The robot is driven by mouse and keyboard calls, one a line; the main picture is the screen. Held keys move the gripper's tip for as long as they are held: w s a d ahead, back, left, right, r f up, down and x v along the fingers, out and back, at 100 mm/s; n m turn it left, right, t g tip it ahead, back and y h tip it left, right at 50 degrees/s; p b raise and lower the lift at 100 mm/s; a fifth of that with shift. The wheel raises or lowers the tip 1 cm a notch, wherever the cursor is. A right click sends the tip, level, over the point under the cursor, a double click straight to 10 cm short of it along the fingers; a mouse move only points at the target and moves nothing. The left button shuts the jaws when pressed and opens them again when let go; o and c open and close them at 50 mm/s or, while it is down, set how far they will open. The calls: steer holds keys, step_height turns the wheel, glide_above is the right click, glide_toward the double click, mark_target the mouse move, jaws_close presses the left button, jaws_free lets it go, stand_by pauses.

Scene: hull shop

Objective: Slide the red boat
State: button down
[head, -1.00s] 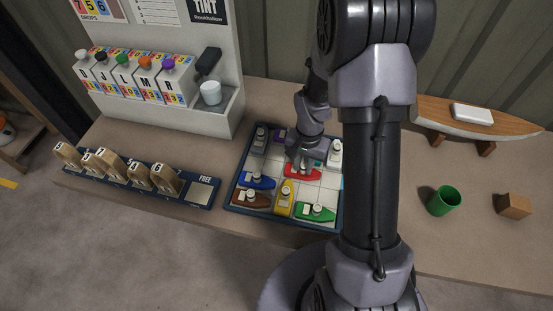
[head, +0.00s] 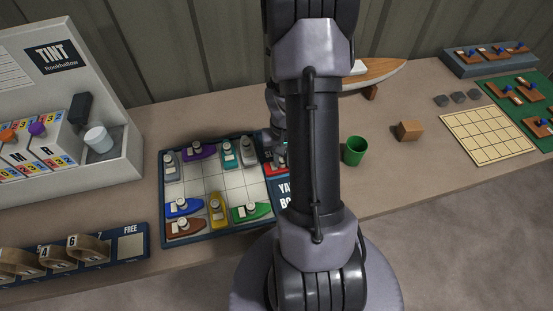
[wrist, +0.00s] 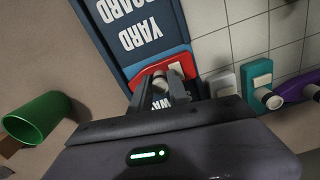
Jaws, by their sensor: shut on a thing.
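The red boat (head: 269,167) shows at the right side of the puzzle board (head: 163,228) in the head view, mostly hidden behind my arm. In the wrist view the red boat (wrist: 147,73) lies beside the grid, on the blue part near the "YARD BOARD" lettering. My gripper (wrist: 163,90) is shut on the pale post on top of the red boat. In the head view my gripper is largely hidden by my arm. The grid's middle row, left of the red boat, looks empty.
Other boats stand on the grid: grey, purple (head: 198,152), teal (head: 228,156), blue (head: 182,208), yellow (head: 217,211), brown and green (head: 252,212). A green cup (head: 355,151) and a wooden block (head: 409,131) stand to the right, with bare bench around them.

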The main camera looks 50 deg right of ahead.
steer(key=shift+d, duration=0.1)
steer(key=c, duration=1.4)
jaws_free()
steer(key=shift+c, duration=0.2)
steer(key=shift+o, duration=0.9)
steer(key=shift+s+d, duration=0.15)
steer(key=shift+d, duration=0.05)
steer(key=shift+a, duration=0.1)
step_height(320, 180, up, 18)
steer(key=p, duration=0.6)
steer(key=shift+f, duration=0.25)
